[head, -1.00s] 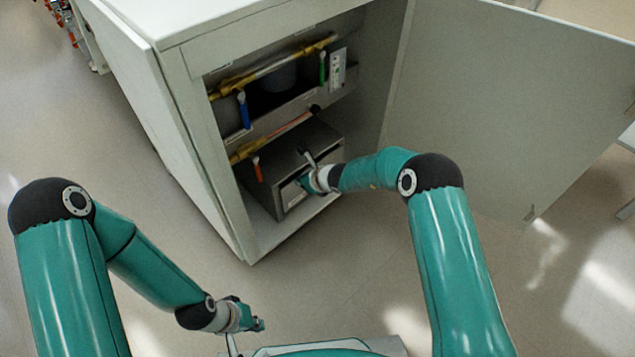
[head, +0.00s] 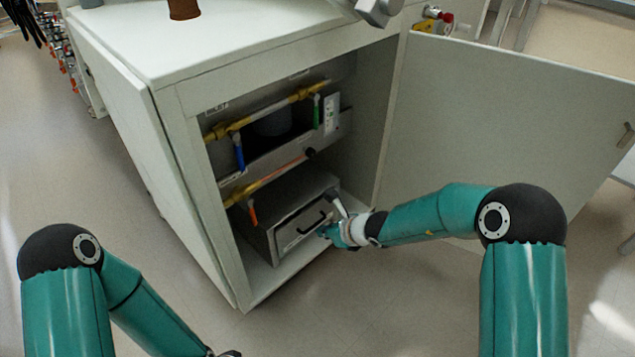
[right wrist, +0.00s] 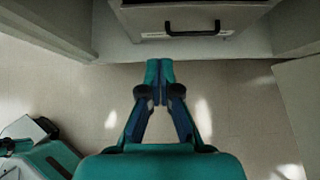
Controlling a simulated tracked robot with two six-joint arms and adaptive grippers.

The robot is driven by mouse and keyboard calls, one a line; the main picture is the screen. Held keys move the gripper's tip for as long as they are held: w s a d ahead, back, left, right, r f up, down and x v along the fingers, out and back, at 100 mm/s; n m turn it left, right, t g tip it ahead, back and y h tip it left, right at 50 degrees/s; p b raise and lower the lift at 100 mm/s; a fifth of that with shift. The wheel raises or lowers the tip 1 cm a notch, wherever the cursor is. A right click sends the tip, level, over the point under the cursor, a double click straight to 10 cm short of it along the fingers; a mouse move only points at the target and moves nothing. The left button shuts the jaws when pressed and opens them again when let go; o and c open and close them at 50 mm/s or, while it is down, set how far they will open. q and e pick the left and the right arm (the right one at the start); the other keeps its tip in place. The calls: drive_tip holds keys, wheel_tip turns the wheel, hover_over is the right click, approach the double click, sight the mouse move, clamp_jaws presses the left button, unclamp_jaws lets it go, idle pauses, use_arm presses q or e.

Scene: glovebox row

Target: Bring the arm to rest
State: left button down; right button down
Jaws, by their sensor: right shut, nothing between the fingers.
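My right gripper (head: 328,232) is in front of a grey metal box (head: 290,200) low in the open cabinet. It also shows in the right wrist view (right wrist: 160,68), its fingers shut together with nothing between them. The box's black handle (right wrist: 193,28) is ahead of the fingertips and apart from them. My right arm reaches in from the right, its elbow bent. My left arm runs down the lower left of the head view, its far end cut off by the bottom edge. A small dark and teal part at the right wrist view's left edge may be my left gripper.
The white cabinet (head: 175,190) holds yellow pipes with blue, green and orange levers above the box. Its open door (head: 500,130) stands behind my right arm. A brown object (head: 184,9) is on the cabinet top. The floor (head: 370,300) between my arms is clear.

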drive_tip(key=s+d+f+n+g+h+p, duration=0.1)
drive_tip(key=s+d+f+n+g, duration=0.3)
drive_tip(key=s, duration=0.5)
drive_tip(key=s+d+f+n+g+p, duration=0.1)
drive_tip(key=s+d+f+n, duration=0.15)
drive_tip(key=s+f, duration=0.55)
drive_tip(key=s+d+n+g+h, duration=0.1)
drive_tip(key=s+n+g, duration=0.1)
drive_tip(key=s+n, duration=1.45)
wheel_tip(320, 180, up, 38)
drive_tip(key=w+n+p, duration=0.2)
drive_tip(key=n+p, duration=0.1)
drive_tip(key=p, duration=3.6)
drive_tip(key=shift+w+a+t, duration=0.4)
